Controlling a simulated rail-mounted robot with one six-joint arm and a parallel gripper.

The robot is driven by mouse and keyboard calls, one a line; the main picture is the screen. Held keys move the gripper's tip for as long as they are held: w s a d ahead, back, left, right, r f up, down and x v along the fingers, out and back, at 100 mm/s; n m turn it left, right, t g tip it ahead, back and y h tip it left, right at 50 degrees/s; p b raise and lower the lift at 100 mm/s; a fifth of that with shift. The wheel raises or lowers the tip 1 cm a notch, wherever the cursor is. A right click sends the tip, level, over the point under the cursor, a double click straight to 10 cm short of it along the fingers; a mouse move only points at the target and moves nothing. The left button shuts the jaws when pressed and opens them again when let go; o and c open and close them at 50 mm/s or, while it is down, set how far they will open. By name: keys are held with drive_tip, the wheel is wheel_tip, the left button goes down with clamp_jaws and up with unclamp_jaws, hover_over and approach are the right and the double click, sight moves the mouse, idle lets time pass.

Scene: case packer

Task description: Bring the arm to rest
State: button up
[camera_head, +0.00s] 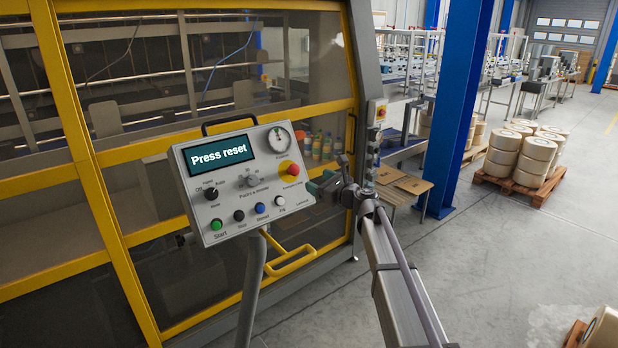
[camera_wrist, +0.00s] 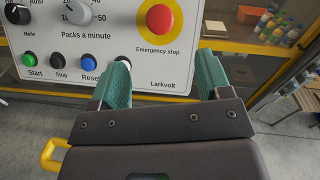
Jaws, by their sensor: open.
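My gripper (camera_head: 318,187) is just off the lower right edge of the grey control panel (camera_head: 188,160). In the wrist view its two teal fingers (camera_wrist: 165,62) stand wide apart with nothing between them. The panel screen (camera_head: 218,154) reads "Press reset". The blue reset button (camera_wrist: 88,62) and green start button (camera_wrist: 29,60) show left of the fingers. The left finger partly covers a pale button at the end of that row. The red emergency stop (camera_wrist: 160,18) on its yellow ring is above and between the fingers.
The panel stands on a post before the yellow-framed machine guard (camera_head: 92,180). A yellow handle (camera_head: 290,262) sits below the panel. Brown cardboard (camera_head: 404,182) lies right of my gripper, behind my arm.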

drive_tip(key=s+d+f+n+g+h+b, duration=0.15)
drive_tip(key=s+f+n+g, duration=0.25)
drive_tip(key=s+f+n, duration=0.45)
drive_tip(key=s+d+f+n+g+h, duration=0.1)
drive_tip(key=s+f+n+g+h, duration=0.3)
drive_tip(key=s+n, duration=0.65)
drive_tip(key=s+d+f+n+g+h+b, duration=0.1)
drive_tip(key=s+d+f+h+b, duration=0.1)
drive_tip(key=s+d+f, duration=0.2)
drive_tip(key=s+d+f+n+g+h+b, duration=0.1)
drive_tip(key=s+d+f+n+h, duration=0.1)
drive_tip(key=s+d, duration=0.5)
drive_tip(key=s+d+f+n+g+h+b, duration=0.2)
drive_tip(key=s+d+f, duration=0.3)
drive_tip(key=s, duration=0.6)
drive_tip(key=shift+s+d+f+h+b, duration=0.15)
drive_tip(key=shift+s+f+h+b, duration=0.25)
drive_tip(key=shift+h, duration=0.45)
drive_tip(key=shift+w, duration=0.1)
drive_tip(key=shift+c, duration=0.4)
